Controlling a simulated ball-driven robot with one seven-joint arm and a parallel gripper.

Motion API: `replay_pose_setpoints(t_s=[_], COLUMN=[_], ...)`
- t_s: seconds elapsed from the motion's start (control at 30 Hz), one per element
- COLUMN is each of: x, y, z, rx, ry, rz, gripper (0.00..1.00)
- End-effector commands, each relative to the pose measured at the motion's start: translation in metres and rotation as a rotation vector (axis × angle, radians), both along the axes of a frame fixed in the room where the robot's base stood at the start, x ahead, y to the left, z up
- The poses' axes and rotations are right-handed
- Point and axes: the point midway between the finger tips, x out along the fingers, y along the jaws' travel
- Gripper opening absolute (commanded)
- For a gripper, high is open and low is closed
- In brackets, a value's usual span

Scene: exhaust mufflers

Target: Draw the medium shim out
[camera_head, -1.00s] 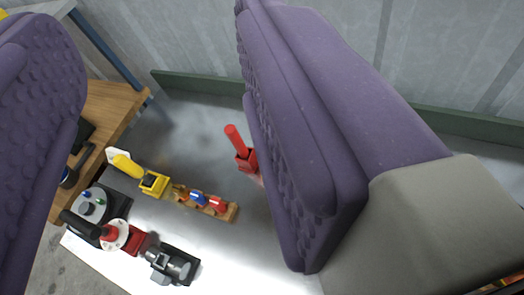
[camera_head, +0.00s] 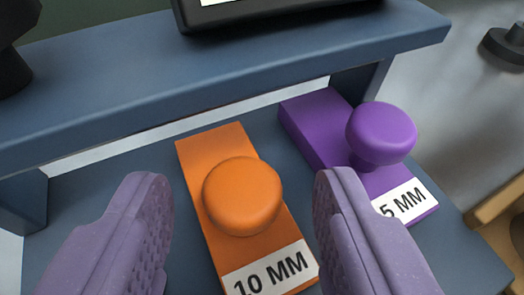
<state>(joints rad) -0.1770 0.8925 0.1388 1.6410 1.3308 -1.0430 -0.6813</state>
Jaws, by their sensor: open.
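An orange shim (camera_head: 212,150) marked 10 MM lies flat on a blue rack (camera_head: 95,190), its round knob (camera_head: 242,195) facing up. A purple shim (camera_head: 312,125) with a purple knob (camera_head: 381,133) lies to its right; its label reads 5 MM, and I cannot tell if a digit before it is covered. No label says which is medium. My gripper (camera_head: 241,182) is open and empty, its fingers appearing on either side of the orange knob with gaps on both sides. I cannot tell the height of the fingertips over the knob.
The rack's raised blue shelf (camera_head: 240,60) crosses behind the shims, above their far ends. A dark device (camera_head: 270,12) stands on it. A dark round object (camera_head: 505,45) is on the grey surface at right, and a wooden edge (camera_head: 495,212) shows at lower right.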

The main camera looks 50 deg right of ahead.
Motion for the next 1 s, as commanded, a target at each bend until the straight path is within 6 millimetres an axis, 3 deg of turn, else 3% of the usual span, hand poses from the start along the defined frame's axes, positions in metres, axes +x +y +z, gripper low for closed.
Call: replay_pose_setpoints(t_s=[0.4, 0.63, 0.83, 1.0], x=[0.010, 0.009, 0.006, -0.021], y=[-0.009, -0.009, -0.006, 0.006], z=[-0.004, -0.004, -0.004, -0.002], rx=[0.001, 0.001, 0.001, 0.001], ry=[-0.001, -0.001, 0.001, 0.003], rz=[0.003, 0.003, 0.003, 0.006], gripper=[0.52, 0.00, 0.00, 0.00])
